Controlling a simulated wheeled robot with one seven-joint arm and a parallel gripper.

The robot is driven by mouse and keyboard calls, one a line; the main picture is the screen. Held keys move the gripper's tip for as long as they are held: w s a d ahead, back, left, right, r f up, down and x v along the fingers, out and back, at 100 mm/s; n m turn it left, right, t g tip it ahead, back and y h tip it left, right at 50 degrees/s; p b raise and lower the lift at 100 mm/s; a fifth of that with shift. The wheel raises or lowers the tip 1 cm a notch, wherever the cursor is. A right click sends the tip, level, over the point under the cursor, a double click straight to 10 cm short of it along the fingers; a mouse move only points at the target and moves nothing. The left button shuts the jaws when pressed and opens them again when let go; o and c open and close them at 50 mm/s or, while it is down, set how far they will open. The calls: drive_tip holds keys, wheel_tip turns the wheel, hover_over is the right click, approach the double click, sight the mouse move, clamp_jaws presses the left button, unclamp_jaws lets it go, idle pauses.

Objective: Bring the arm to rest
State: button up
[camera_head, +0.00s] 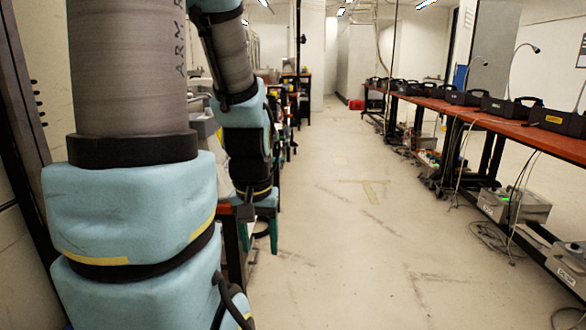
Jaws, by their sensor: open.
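My arm fills the left side of the view, with grey sleeves and pale blue padding. Its far part hangs down in front of a bench on the left. My gripper (259,242) is at the lower end of it, with two dark green fingers apart and pointing down. It looks open, and I see nothing held between the fingers.
An orange-topped bench (231,232) is partly hidden behind my arm. The pale floor (345,240) between is clear.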

wheel_tip(320, 180, up, 21)
drive_tip(key=p, duration=1.8)
drive_tip(key=shift+f, duration=0.1)
drive_tip(key=shift+c, duration=0.6)
drive_tip(key=shift+d, duration=0.15)
